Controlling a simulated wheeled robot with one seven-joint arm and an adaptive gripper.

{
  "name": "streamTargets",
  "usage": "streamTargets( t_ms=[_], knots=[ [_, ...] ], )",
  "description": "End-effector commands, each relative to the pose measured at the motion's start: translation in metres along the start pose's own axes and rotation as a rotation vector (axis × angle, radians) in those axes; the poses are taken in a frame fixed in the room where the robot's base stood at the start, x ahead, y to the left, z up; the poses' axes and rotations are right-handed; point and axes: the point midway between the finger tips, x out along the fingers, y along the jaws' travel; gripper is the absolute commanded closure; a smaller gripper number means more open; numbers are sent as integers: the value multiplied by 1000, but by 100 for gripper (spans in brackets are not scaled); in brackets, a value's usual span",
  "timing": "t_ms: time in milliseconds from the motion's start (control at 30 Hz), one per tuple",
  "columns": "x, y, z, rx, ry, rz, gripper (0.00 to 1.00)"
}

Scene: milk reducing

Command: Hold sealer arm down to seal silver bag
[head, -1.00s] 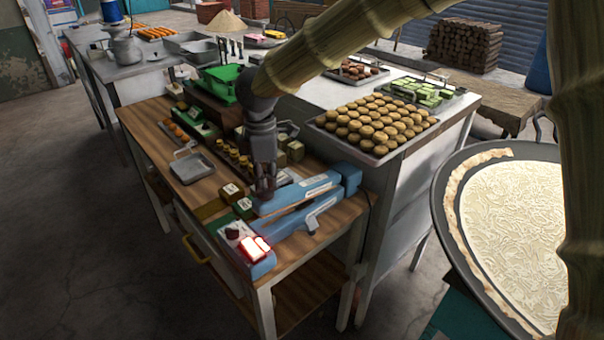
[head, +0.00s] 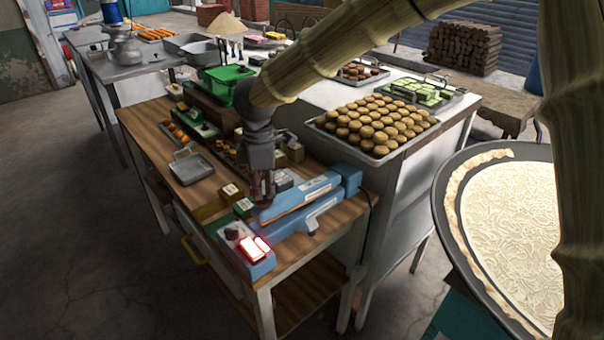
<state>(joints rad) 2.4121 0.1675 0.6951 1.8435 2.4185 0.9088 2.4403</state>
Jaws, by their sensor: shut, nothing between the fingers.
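The blue sealer (head: 285,237) stands at the near right end of the wooden table, with a red light glowing on its front. Its blue sealer arm (head: 316,189) runs from the hinge block at the right toward my gripper. My gripper (head: 263,203) points down at the front end of this arm, with its fingers shut and nothing between them. It looks very close to the arm's end, but I cannot tell whether it touches. I cannot clearly make out the silver bag; a small greyish shape (head: 283,181) shows behind the arm, partly hidden by my gripper.
Small green and brown boxes (head: 230,192) stand left of the sealer. A small metal tray (head: 191,168) lies on the wooden table (head: 150,125). A tray of round brown pastries (head: 372,124) is on the counter behind. A large pan (head: 450,185) is at the right.

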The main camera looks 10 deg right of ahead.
Motion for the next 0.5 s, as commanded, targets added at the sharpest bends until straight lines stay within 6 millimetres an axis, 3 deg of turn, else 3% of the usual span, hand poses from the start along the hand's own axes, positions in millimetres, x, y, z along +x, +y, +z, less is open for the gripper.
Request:
streamTargets(
  t_ms=[500],
  knots=[
    [20, -2, -3, 1, -1, -1, 100]
  ],
)
